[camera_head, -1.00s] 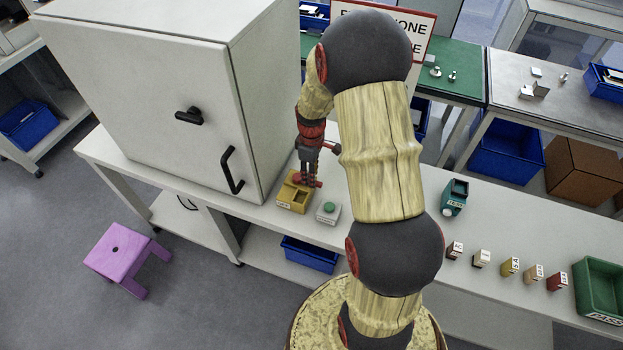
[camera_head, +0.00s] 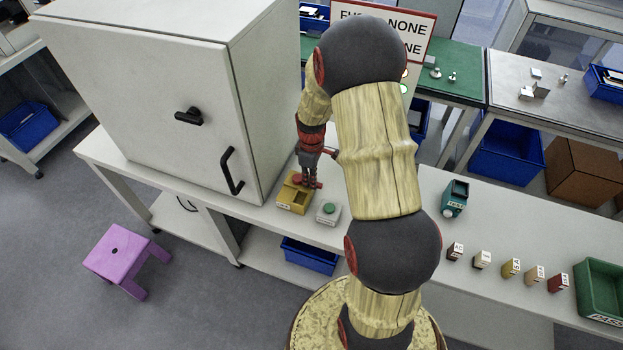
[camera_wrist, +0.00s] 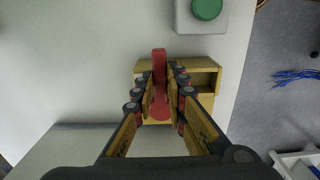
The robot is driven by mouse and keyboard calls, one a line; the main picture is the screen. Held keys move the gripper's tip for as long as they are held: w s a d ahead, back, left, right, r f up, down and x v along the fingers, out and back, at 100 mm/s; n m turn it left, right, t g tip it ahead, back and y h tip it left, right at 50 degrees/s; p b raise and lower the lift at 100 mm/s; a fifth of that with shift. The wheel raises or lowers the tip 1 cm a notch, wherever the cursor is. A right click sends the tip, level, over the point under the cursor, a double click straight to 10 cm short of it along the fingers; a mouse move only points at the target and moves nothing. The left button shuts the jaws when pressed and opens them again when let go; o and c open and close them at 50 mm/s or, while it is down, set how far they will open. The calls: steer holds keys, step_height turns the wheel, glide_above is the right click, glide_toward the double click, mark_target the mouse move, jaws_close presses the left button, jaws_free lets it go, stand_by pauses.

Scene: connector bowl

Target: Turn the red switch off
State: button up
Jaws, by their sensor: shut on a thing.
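The red switch (camera_wrist: 159,85) is a red lever with a rounded base, seen in the wrist view on a yellow box (camera_wrist: 206,80). My gripper (camera_wrist: 166,78) has its fingers on both sides of the lever and is shut on it. The fingers mostly hide the red switch there.
A grey box with a green button (camera_head: 328,211) stands just right of the yellow box. The large grey cabinet (camera_head: 150,110) is close on the left. A teal device (camera_head: 454,198), several small labelled blocks and a green bin (camera_head: 600,290) stand farther right on the bench.

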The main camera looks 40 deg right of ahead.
mark_target(297, 193)
jaws_close()
stand_by(0.5)
steer(key=shift+s+a+r+m+p, duration=0.15)
steer(key=shift+a+m+p, duration=0.25)
steer(key=shift+m, duration=0.6)
steer(key=m, duration=0.1)
steer(key=a+m+p, duration=0.1)
steer(key=m, duration=0.1)
steer(key=shift+s+a, duration=0.2)
steer(key=m, duration=0.1)
steer(key=a+m, duration=0.1)
steer(key=m, duration=0.1)
steer(key=a+m+p, duration=0.1)
steer(key=m, duration=0.1)
steer(key=shift+w, duration=0.15)
steer(key=m, duration=0.1)
steer(key=a+m, duration=0.1)
steer(key=m, duration=0.1)
steer(key=w+m+p, duration=0.1)
steer(key=shift+a, duration=0.3)
steer(key=shift+w+a+m, duration=0.25)
steer(key=shift+w+m, duration=0.1)
steer(key=shift+m, duration=0.65)
steer(key=shift+w+a+m, duration=0.25)
steer(key=shift+w+m, duration=0.05)
steer(key=shift+m, duration=0.7)
steer(key=o, duration=0.7)
jaws_free()
steer(key=shift+o, duration=0.2)
